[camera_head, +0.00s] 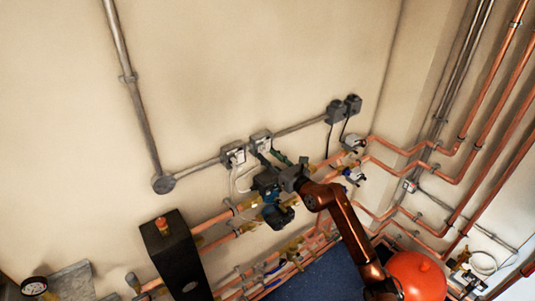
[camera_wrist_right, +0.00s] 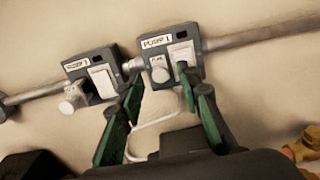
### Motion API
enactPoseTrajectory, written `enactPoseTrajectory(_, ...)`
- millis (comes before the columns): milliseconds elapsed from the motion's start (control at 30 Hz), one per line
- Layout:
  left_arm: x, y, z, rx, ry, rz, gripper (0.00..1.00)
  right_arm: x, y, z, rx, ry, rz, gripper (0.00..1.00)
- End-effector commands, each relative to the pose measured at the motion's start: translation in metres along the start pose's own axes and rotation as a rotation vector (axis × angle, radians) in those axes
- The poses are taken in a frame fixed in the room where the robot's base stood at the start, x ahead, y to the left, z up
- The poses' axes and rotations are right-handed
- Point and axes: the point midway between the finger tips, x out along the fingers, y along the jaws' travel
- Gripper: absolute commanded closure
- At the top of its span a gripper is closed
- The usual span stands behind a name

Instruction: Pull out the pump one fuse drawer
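The grey pump one box (camera_wrist_right: 172,58) is on the wall in the right wrist view, labelled PUMP 1. It also shows in the head view (camera_head: 260,141). Its pale fuse drawer, with a round knob (camera_wrist_right: 159,77), is at the box's lower left, under a small label; it looks seated in the box. My right gripper (camera_wrist_right: 162,82) is open. Its green fingers stand either side of the knob, the right one overlapping the box's lower face. I cannot tell whether either touches. The gripper also shows in the head view (camera_head: 271,155). My left gripper is not in view.
A similar grey box (camera_wrist_right: 91,75) with its own knob is just left; its label is hard to read. Grey conduit (camera_wrist_right: 262,34) joins the boxes. White cable hangs below. Copper pipes (camera_head: 215,222), a black block (camera_head: 185,262) and a red vessel (camera_head: 415,278) are lower down.

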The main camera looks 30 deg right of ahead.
Motion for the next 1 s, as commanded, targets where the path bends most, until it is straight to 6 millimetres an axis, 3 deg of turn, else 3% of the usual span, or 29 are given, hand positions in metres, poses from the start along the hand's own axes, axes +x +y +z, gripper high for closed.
enactPoseTrajectory(133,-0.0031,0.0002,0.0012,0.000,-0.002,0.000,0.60,0.0107,0.0001,0.0004,0.001,0.001,0.000,0.68)
enactPoseTrajectory(433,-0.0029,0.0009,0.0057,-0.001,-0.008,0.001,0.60,0.0124,0.0003,-0.0008,0.001,0.001,0.000,0.68)
enactPoseTrajectory(900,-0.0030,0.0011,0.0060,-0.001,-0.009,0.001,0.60,0.0122,0.0002,-0.0007,0.002,0.001,0.000,1.00)
enactPoseTrajectory(1000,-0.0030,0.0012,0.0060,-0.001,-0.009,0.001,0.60,0.0122,0.0002,-0.0007,0.002,0.001,0.000,1.00)
